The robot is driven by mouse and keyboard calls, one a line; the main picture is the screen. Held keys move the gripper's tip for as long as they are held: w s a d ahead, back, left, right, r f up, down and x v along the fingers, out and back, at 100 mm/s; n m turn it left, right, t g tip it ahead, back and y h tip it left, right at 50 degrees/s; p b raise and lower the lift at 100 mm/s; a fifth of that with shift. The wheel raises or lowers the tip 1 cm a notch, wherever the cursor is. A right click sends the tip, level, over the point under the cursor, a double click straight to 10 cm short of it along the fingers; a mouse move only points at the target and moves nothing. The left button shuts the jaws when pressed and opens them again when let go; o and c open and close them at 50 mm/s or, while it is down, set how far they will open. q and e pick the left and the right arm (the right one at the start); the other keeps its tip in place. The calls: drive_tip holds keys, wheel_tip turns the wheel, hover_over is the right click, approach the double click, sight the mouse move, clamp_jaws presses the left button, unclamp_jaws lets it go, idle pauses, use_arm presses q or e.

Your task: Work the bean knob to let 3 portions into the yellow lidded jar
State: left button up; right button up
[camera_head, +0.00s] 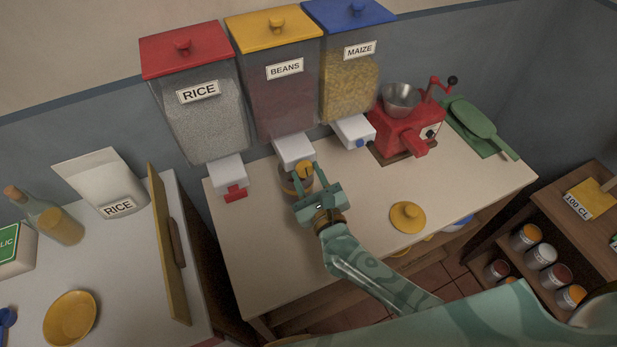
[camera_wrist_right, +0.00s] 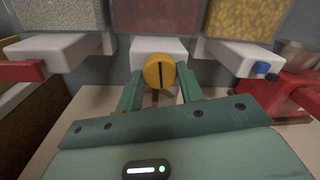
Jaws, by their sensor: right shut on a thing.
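The beans dispenser (camera_head: 284,100) hangs on the wall with a yellow lid and a white spout (camera_head: 293,149). Its round yellow knob (camera_wrist_right: 159,71) has a dark slot that stands upright in the right wrist view. My right gripper (camera_head: 308,178) is shut on the knob, one finger on each side. A jar (camera_head: 288,186) stands under the spout, partly hidden behind the gripper; its contents cannot be made out. My left gripper is not in view.
The rice dispenser (camera_head: 203,111) with a red handle and the maize dispenser (camera_head: 350,84) with a blue knob flank the beans. A red grinder (camera_head: 404,130) and a green scoop (camera_head: 472,117) stand at the right. The front of the counter (camera_head: 262,259) is clear.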

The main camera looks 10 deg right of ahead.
drive_tip(key=shift+f+m, duration=0.1)
drive_tip(key=shift+m, duration=0.7)
drive_tip(key=o, duration=1)
drive_tip(key=s, duration=0.5)
drive_tip(key=s+d+b, duration=0.1)
drive_tip(key=s, duration=0.5)
drive_tip(key=s+d, duration=0.1)
drive_tip(key=s, duration=0.4)
drive_tip(key=shift+s, duration=0.15)
